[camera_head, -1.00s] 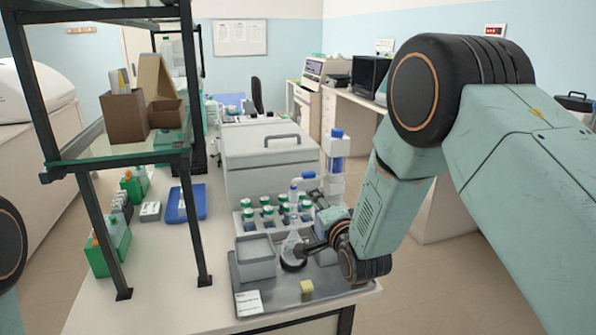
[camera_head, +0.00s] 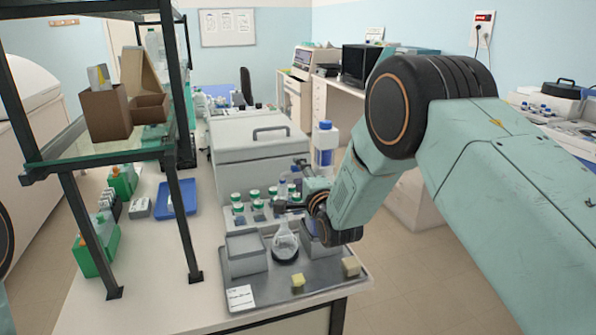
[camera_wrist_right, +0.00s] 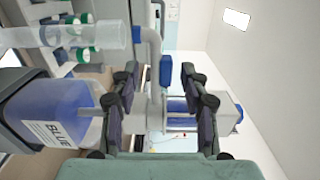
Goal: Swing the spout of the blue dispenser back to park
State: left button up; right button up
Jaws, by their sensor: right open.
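The blue dispenser (camera_head: 325,143) stands behind my right gripper in the head view, its lower part hidden by my arm. In the right wrist view its bottle (camera_wrist_right: 55,110) shows a BLUE label, lying sideways in the picture. A white spout (camera_wrist_right: 151,45) with a blue piece bends off the pump head toward a clear glass neck. My right gripper (camera_head: 292,187) is open; its fingers (camera_wrist_right: 160,103) appear on either side of the pump head and spout base in the wrist view. I cannot tell whether they touch. Only a bit of my left arm shows.
A flask (camera_head: 285,243) stands on the grey tray (camera_head: 262,300) below the gripper, beside a grey open bin (camera_head: 247,262). Green-capped bottles (camera_head: 256,205) stand behind. A shelf rack rises left.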

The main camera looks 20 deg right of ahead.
jog(key=shift+w+a+r, duration=0.15)
jog(key=shift+w+a, duration=0.15)
jog(key=shift+w, duration=0.35)
jog(key=shift+w+f, duration=0.2)
jog(key=shift+w, duration=0.2)
jog(key=shift+s+d, duration=0.15)
jog(key=shift+d, duration=0.05)
jog(key=shift+c, duration=0.8)
jog(key=shift+s+a+r, duration=0.15)
jog(key=shift+r, duration=0.05)
jog(key=c, duration=0.3)
jog(key=shift+w+f, duration=0.15)
jog(key=shift+w, duration=0.1)
jog(key=c, duration=0.5)
jog(key=shift+s, duration=0.1)
